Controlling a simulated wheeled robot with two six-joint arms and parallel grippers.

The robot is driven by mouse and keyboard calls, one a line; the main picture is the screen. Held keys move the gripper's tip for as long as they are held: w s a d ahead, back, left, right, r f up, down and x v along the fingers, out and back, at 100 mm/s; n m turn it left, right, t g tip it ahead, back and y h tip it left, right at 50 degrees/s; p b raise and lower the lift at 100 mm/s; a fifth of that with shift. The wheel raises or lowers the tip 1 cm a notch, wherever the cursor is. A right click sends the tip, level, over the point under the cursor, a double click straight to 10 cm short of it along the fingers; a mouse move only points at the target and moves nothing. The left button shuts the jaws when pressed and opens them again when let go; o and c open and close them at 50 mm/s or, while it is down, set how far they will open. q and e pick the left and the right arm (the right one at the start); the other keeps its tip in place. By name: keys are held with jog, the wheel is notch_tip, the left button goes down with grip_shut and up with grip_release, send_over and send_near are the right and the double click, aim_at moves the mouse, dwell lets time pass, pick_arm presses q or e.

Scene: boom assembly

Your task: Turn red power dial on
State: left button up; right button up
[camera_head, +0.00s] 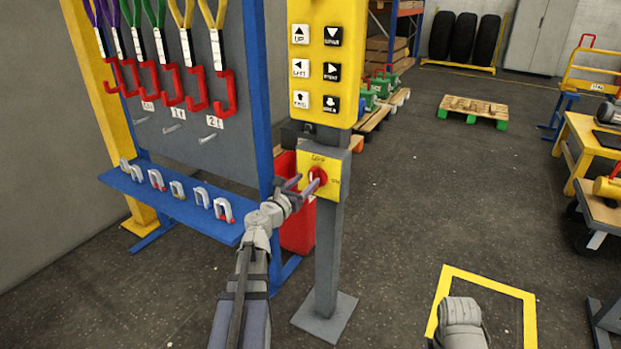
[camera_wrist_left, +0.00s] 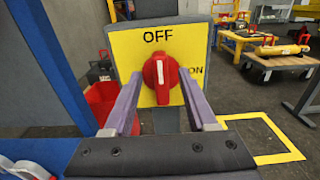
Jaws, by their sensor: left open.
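The red power dial (camera_head: 317,177) sits on a yellow plate (camera_head: 331,162) on the grey post below the yellow button panel. In the left wrist view the dial (camera_wrist_left: 161,75) has a white pointer mark that stands upright, towards the word OFF; ON is printed to its right. My left gripper (camera_head: 305,185) is in front of the dial, and in the left wrist view its two purple fingers (camera_wrist_left: 163,108) are open on either side of it. I cannot tell whether they touch it. Part of my right arm (camera_head: 462,322) shows at the bottom right; its gripper is not in view.
The yellow button panel (camera_head: 327,62) is above the dial. A blue rack (camera_head: 180,203) with slings, hooks and shackles stands to the left. A red bin (camera_head: 298,232) is behind the post.

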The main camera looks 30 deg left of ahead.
aim_at(311, 177)
pick_arm(q)
jog(key=w, duration=0.3)
jog(key=shift+w, duration=0.15)
grip_shut()
dwell(0.3)
